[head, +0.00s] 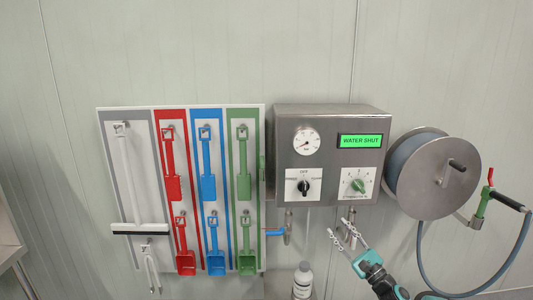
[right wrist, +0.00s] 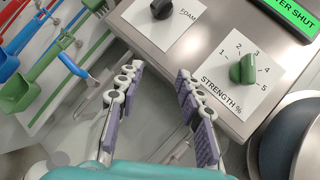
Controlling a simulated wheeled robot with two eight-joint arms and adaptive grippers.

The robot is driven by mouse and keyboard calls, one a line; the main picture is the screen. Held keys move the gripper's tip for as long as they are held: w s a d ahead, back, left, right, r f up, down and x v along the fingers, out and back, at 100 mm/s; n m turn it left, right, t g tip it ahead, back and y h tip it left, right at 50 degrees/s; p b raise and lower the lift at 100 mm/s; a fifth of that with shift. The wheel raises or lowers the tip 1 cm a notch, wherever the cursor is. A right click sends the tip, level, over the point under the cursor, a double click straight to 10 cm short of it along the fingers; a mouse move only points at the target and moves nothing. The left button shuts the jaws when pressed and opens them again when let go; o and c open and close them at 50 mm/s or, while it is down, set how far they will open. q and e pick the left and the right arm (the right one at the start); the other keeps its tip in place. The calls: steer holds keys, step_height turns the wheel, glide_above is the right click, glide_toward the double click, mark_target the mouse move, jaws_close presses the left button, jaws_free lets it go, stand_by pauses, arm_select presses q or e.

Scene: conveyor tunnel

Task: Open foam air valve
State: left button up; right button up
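A steel control box (head: 330,155) hangs on the wall. A small blue lever (head: 274,232) shows at a pipe fitting (head: 288,228) under its left side; it also shows in the right wrist view (right wrist: 73,65), left of my fingers. No label names this lever. My right gripper (head: 345,236) is open and empty, below the box's right part and right of the blue lever, apart from it. In the right wrist view my gripper (right wrist: 158,76) has its fingers spread, with nothing between them. A second fitting under the box is partly hidden by the gripper. My left gripper is out of view.
The box carries a gauge (head: 306,142), a green screen (head: 360,141) reading WATER SHUT, a black knob (head: 305,187) and a green strength knob (head: 358,186). A tool board (head: 107,165) hangs left, a hose reel (head: 432,185) right. A bottle (head: 302,280) stands below the box.

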steer(key=s+a+r+n+g, duration=0.2)
steer(key=s+a+n+g, duration=0.45)
steer(key=a, duration=0.35)
steer(key=s+a+f+n+g+h, duration=0.3)
steer(key=s+a+n, duration=0.25)
steer(key=s, duration=0.35)
steer(key=s+d+f+n+h, duration=0.3)
steer(key=s, duration=0.4)
steer(key=s+d+f+n+g+h, duration=0.1)
steer(key=s+d+f+n+h, duration=0.2)
steer(key=s, duration=0.5)
steer(key=s+d+f+n+g+h, duration=0.1)
steer(key=s+d+f+n+h, duration=0.2)
steer(key=s, duration=0.4)
steer(key=shift+s+n, duration=0.2)
steer(key=shift+n, duration=0.6)
